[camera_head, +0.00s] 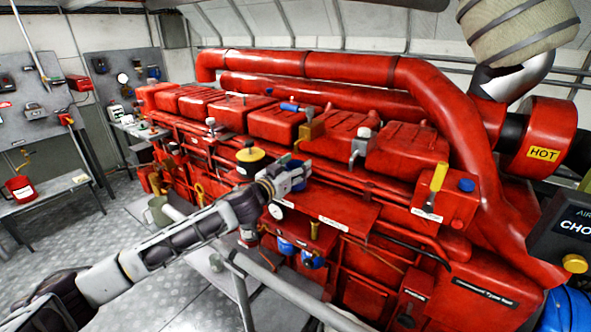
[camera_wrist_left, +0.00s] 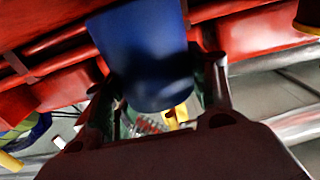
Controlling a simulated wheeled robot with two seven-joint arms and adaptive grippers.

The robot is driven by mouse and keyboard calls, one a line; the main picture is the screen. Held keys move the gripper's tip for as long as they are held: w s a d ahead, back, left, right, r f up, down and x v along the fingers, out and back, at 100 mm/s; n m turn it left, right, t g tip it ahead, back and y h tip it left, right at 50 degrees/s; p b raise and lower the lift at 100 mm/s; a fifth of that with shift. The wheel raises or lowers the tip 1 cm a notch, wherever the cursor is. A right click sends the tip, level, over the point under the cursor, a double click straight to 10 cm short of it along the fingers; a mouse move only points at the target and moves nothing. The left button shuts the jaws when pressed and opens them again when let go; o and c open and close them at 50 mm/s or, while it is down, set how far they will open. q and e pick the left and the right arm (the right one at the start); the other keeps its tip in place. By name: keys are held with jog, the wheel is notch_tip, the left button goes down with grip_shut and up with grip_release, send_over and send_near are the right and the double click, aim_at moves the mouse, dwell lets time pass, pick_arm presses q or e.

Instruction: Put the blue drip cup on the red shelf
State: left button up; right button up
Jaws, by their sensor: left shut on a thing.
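My left gripper (camera_head: 290,181) is shut on the blue drip cup (camera_head: 299,186), which shows only as a small blue patch between the fingers in the head view. In the left wrist view the blue cup (camera_wrist_left: 148,50) fills the space between the two dark fingers (camera_wrist_left: 160,95). The red shelf (camera_head: 340,211) is a flat ledge with a white label on the engine's near side. The gripper and cup are at its left end; I cannot tell whether the cup touches it. My right gripper is not in view.
A gauge (camera_head: 276,211) and blue filters (camera_head: 312,260) sit below the shelf. A yellow-topped can (camera_head: 250,160) stands left of the gripper. A grey rail (camera_head: 285,290) crosses in front of the engine. The shelf's right part looks clear.

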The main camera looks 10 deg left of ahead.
pick_arm(q)
jog(key=shift+f, duration=0.5)
jog(key=shift+f, duration=0.15)
jog(key=o, duration=1)
jog(key=shift+r, duration=0.2)
jog(key=shift+f+v, duration=0.2)
jog(key=shift+v, duration=0.7)
jog(key=b+v, duration=0.3)
jog(key=v, duration=0.7)
